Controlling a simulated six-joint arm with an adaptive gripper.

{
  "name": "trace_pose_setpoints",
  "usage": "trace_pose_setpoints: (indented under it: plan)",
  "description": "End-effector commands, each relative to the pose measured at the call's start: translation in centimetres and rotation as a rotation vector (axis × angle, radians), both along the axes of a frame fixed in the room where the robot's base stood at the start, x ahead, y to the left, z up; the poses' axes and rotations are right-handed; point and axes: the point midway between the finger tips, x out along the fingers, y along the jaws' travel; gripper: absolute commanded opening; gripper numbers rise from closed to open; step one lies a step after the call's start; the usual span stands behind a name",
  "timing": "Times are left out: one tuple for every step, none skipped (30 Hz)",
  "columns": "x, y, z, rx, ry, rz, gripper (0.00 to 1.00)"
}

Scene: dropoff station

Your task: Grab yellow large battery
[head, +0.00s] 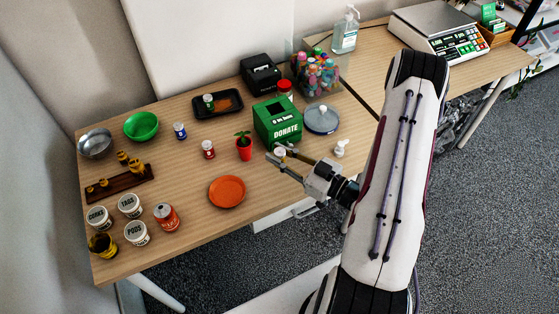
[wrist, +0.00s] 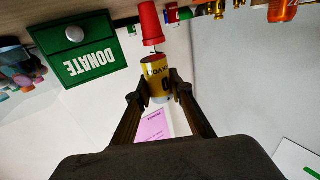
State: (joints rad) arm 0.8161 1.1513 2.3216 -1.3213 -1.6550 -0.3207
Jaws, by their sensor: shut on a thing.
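The yellow battery (wrist: 158,78) with dark lettering sits between the fingertips of my gripper (wrist: 157,88) in the wrist view, which shows the scene upside down. Both fingers touch its sides. In the head view my gripper (head: 277,157) is in front of the green donate box (head: 279,124), right of the red plant pot (head: 244,153). Only a small pale end of the battery shows there between the fingers. Whether it touches the table is unclear.
An orange plate (head: 227,192) lies left of my gripper. The table (head: 185,182) has bare wood between the plate and the cans on the left.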

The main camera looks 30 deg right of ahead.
Motion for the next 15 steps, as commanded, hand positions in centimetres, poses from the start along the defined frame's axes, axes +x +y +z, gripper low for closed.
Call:
trace_pose_setpoints:
  plan:
    - [0.0, 0.0, 0.6, -0.001, -0.002, 0.0, 0.0]
    - [0.0, 0.0, 0.8, -0.001, -0.002, 0.0, 0.0]
    - [0.0, 0.0, 1.1, 0.0, -0.001, 0.0, 0.0]
    - [0.0, 0.0, 1.3, 0.0, -0.001, 0.0, 0.0]
    - [0.0, 0.0, 1.5, 0.0, -0.001, 0.0, 0.0]
    - [0.0, 0.0, 1.7, 0.0, -0.001, 0.0, 0.0]
    - [0.0, 0.0, 1.9, 0.0, -0.001, 0.0, 0.0]
    - [0.0, 0.0, 2.0, 0.0, -0.001, 0.0, 0.0]
    - [0.0, 0.0, 2.2, 0.0, -0.001, 0.0, 0.0]
    - [0.0, 0.0, 2.3, 0.0, -0.001, 0.0, 0.0]
    - [0.0, 0.0, 2.3, 0.0, -0.001, 0.0, 0.0]
    - [0.0, 0.0, 2.4, 0.0, -0.001, 0.0, 0.0]
    - [0.0, 0.0, 2.5, 0.0, -0.001, 0.0, 0.0]
    - [0.0, 0.0, 2.5, 0.0, -0.001, 0.0, 0.0]
    - [0.0, 0.0, 2.5, 0.0, -0.001, 0.0, 0.0]
